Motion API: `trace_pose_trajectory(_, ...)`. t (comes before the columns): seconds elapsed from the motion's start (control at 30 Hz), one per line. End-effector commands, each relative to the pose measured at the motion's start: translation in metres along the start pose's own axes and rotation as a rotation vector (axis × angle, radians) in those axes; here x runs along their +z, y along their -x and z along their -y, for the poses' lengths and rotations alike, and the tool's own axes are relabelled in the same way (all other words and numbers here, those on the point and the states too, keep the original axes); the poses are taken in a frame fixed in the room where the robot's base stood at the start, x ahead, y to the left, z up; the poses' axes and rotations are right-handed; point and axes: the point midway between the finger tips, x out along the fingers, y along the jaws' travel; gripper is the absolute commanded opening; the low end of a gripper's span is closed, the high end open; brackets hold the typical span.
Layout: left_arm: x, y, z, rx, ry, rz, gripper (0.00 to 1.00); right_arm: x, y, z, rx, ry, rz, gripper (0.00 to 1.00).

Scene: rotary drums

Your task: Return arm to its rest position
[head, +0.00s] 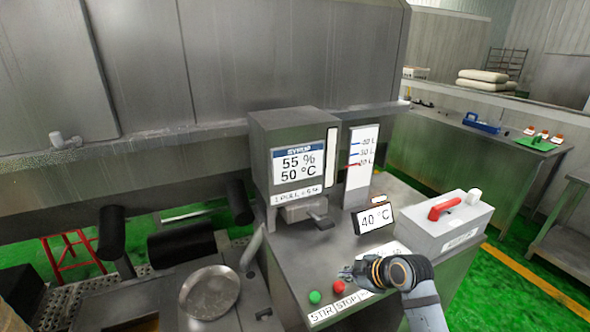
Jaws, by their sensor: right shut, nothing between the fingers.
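My right gripper (350,273) is shut and empty. It hangs over the front of the grey control cabinet (290,262), just right of the red button (338,288). It hides part of the label strip by the buttons. I cannot tell whether it touches the cabinet top. My right arm comes in from the bottom right. My left gripper is not in view.
A syrup dispenser (298,165) reading 55 % and 50 °C stands behind, with a level gauge (361,158) beside it. A 40 °C display (373,219) and a light box with a red handle (445,222) stand close to my arm. A green button (314,297) is left of the red one.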

Motion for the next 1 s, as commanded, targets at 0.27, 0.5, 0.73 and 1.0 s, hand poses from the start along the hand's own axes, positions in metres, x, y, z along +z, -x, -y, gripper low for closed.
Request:
trace_pose_trajectory(0.27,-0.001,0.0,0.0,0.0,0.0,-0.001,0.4,0.075,0.027,0.115,-0.02,-0.5,0.273,0.0)
trace_pose_trajectory(0.5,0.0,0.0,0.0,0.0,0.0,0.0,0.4,0.114,0.069,0.177,0.054,-0.831,0.456,0.0)
trace_pose_trajectory(0.73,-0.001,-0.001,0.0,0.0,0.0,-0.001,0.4,0.143,0.095,0.215,0.145,-1.059,0.581,0.0)
trace_pose_trajectory(1.0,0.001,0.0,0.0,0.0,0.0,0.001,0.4,0.191,0.029,0.24,0.127,-1.066,0.608,0.0)
